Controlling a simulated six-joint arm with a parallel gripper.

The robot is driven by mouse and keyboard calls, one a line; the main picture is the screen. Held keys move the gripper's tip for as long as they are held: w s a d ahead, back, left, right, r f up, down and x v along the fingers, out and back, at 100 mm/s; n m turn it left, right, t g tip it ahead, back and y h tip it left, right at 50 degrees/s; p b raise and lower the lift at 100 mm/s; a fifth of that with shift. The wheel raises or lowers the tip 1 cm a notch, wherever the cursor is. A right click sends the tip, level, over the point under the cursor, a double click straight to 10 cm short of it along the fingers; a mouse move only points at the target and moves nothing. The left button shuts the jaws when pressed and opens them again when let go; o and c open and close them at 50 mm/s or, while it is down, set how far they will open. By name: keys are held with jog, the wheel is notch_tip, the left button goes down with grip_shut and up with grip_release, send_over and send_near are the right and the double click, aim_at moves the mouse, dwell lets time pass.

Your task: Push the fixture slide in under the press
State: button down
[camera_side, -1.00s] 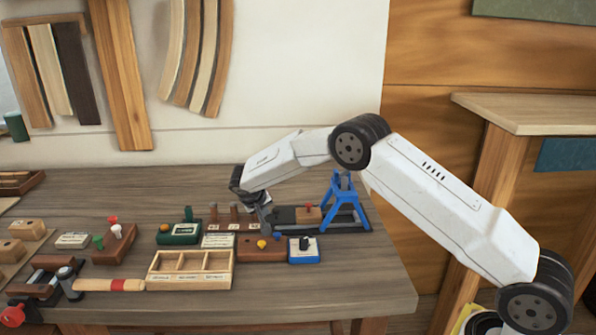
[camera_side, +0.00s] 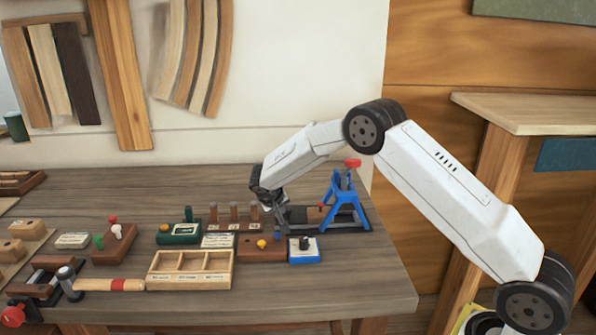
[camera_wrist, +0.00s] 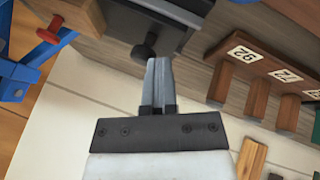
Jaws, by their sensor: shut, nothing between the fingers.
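The blue press (camera_side: 345,203) with a red top handle (camera_side: 352,163) stands at the right of the bench; part of its frame shows at the left edge of the wrist view (camera_wrist: 14,78). The dark fixture slide (camera_wrist: 172,22) carries a brown block (camera_side: 316,214) close to the press legs; the block also shows in the wrist view (camera_wrist: 78,14). A black knob (camera_wrist: 146,47) sticks out from the slide's end. My gripper (camera_wrist: 158,62) is shut and empty, its fingertips at this knob. Whether they touch it I cannot tell. In the side view my gripper (camera_side: 281,222) is left of the press.
A numbered wooden rack (camera_wrist: 262,70) with upright pegs stands close by, left of my gripper in the side view (camera_side: 236,222). In front are a blue box with a black knob (camera_side: 304,250) and a divided wooden tray (camera_side: 190,270). The bench's right front is clear.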

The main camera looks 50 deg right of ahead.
aim_at(305, 222)
jog(key=s+d, duration=0.5)
jog(key=shift+s, duration=0.1)
dwell(0.3)
jog(key=a, duration=0.1)
jog(key=w+a, duration=0.1)
jog(key=a, duration=0.1)
jog(key=a+r, duration=0.1)
jog(key=shift+w+a+r, duration=0.1)
jog(key=shift+w+a, duration=0.1)
jog(key=shift+w, duration=0.1)
jog(key=v, duration=0.9)
jog(key=shift+r, duration=0.2)
jog(key=shift+s+a, duration=0.15)
jog(key=shift+s, duration=0.05)
jog(key=s+a+f+n+y, duration=0.1)
jog(key=s+a+n+y, duration=0.1)
jog(key=s, duration=1)
jog(key=s+a+f+n+y, duration=0.2)
jog(key=s+a+y, duration=0.2)
jog(key=s, duration=0.9)
jog(key=shift+a+f+n, duration=0.2)
jog(key=shift+a+n, duration=0.1)
jog(key=shift+a, duration=0.35)
